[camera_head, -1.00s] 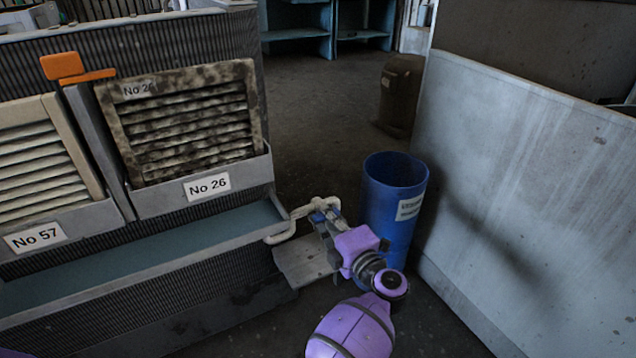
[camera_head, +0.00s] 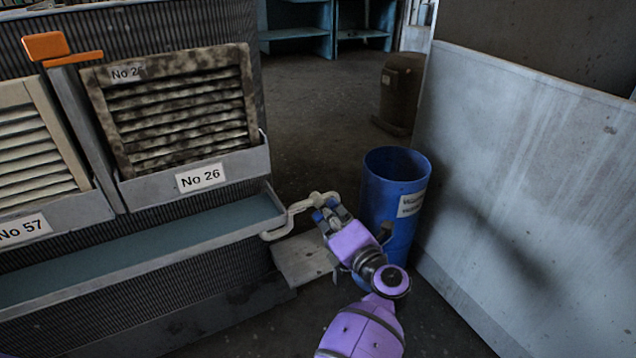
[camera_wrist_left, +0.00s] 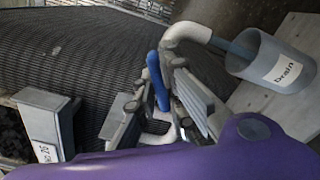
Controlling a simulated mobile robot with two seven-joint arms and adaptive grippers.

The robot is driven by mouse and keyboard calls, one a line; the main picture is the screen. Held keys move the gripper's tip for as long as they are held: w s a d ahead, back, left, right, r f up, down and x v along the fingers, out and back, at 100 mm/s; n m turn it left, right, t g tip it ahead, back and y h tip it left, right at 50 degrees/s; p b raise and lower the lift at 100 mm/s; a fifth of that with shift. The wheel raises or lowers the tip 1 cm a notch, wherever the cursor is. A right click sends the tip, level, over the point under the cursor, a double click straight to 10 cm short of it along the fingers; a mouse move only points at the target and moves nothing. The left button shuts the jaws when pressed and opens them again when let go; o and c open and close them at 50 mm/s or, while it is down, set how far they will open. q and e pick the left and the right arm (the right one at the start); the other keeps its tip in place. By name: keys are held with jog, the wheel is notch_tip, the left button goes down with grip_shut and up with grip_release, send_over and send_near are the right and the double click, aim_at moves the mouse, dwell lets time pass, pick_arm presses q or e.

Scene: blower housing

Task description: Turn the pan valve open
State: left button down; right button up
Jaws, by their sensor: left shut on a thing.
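The pan valve sits on a pale bent pipe (camera_head: 290,212) that comes out of the end of the long drip pan (camera_head: 150,255). Its blue lever (camera_wrist_left: 157,82) shows in the left wrist view between my left gripper's fingers. My left gripper (camera_head: 324,212) is shut on this lever beside the pipe; it also shows in the left wrist view (camera_wrist_left: 155,100). In the head view the fingers and wrist hide most of the valve. My right gripper is not in view.
Louvred filter No 26 (camera_head: 180,115) stands in a grey holder above the pan, with filter No 57 (camera_head: 30,150) to its left. An orange handle (camera_head: 48,47) is near them. A pale panel (camera_head: 520,180) bounds the right. Open floor lies behind the bin.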

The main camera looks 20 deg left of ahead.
pick_arm(q)
jog(key=n+b, duration=0.1)
jog(key=n, duration=0.2)
jog(key=n+b, duration=0.1)
jog(key=n, duration=0.1)
jog(key=shift+n+b, duration=0.3)
jog(key=shift+b, duration=0.05)
jog(key=n, duration=0.2)
jog(key=shift+n, duration=0.3)
jog(key=shift+n+b, duration=0.3)
jog(key=shift+n, duration=1.4)
jog(key=c, duration=1.8)
grip_release()
jog(key=shift+r, duration=0.1)
